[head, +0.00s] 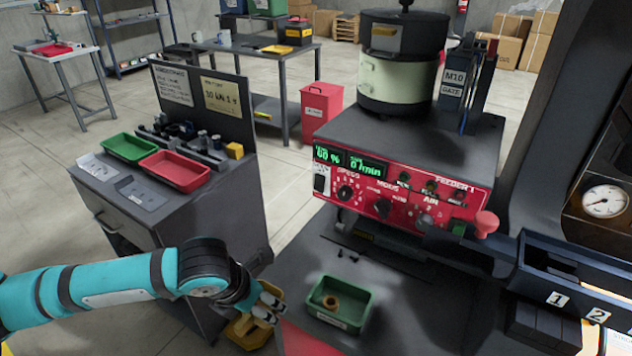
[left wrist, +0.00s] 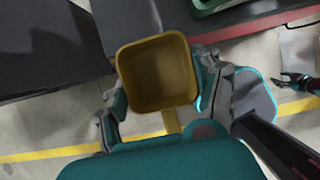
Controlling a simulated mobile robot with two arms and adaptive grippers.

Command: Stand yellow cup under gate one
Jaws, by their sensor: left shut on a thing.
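The yellow cup (left wrist: 157,72) is square and open-topped, and looks empty inside in the left wrist view. My left gripper (left wrist: 157,98) is shut on it, with fingers on both sides. In the head view the cup (head: 243,332) is partly hidden behind my left gripper (head: 268,302), low at the left of the feeder table's front. Gate one shows by its number 1 plate (head: 558,299) on the dark sorter at the right. The cup is well left of it. A small dark gripper, probably my right one (left wrist: 298,82), shows at the right edge of the left wrist view.
A green tray (head: 338,304) with a brass-coloured ring stands on the feeder table between cup and gates. The red feeder panel (head: 400,190) with a protruding knob rises behind. A cabinet with green and red trays (head: 175,171) stands left.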

